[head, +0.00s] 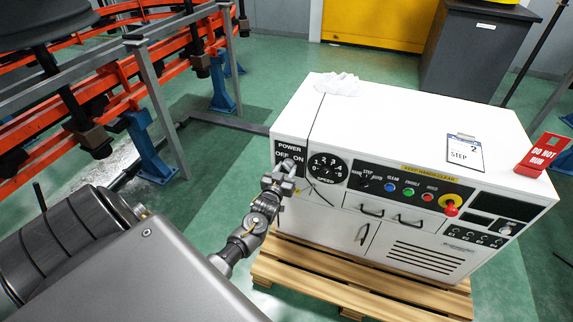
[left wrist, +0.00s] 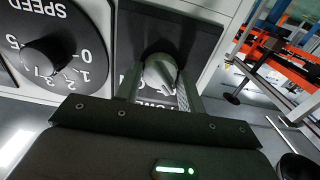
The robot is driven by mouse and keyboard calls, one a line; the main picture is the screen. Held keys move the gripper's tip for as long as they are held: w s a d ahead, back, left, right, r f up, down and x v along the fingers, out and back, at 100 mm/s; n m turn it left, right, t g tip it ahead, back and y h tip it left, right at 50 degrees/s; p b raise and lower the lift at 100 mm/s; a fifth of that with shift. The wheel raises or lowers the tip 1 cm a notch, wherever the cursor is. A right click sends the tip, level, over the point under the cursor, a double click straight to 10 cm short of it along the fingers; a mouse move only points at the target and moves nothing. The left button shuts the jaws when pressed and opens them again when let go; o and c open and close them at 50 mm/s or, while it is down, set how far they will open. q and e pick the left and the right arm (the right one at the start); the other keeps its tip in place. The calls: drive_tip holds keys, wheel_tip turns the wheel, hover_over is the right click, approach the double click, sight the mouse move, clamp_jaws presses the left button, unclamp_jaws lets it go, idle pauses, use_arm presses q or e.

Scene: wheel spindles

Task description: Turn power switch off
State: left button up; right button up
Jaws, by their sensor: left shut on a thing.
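The power switch is a grey rotary knob (left wrist: 160,72) on a black plate marked POWER, OFF and ON. In the head view this plate (head: 290,151) is at the left end of the white cabinet's front, and the gripper hides the knob. My left gripper (head: 281,180) reaches the plate from the front. In the left wrist view its two fingers stand on either side of the knob, and it is shut on the knob. The knob's pointer looks slanted; I cannot tell for sure which mark it points to. My right gripper is not in view.
The white cabinet (head: 400,118) stands on a wooden pallet (head: 330,285). A speed dial (head: 327,168) is right beside the power plate, with coloured buttons and a red-and-yellow stop button (head: 451,207) farther right. A red sign (head: 545,150) stands on top. Orange rails (head: 60,160) run at the left.

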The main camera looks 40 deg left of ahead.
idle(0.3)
use_arm(q)
drive_tip(key=o, duration=1)
drive_tip(key=shift+c, duration=0.2)
drive_tip(key=shift+s, duration=0.1)
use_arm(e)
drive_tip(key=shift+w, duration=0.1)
use_arm(q)
drive_tip(key=v, duration=1)
drive_tip(key=shift+s+d, duration=0.2)
drive_tip(key=shift+s, duration=0.05)
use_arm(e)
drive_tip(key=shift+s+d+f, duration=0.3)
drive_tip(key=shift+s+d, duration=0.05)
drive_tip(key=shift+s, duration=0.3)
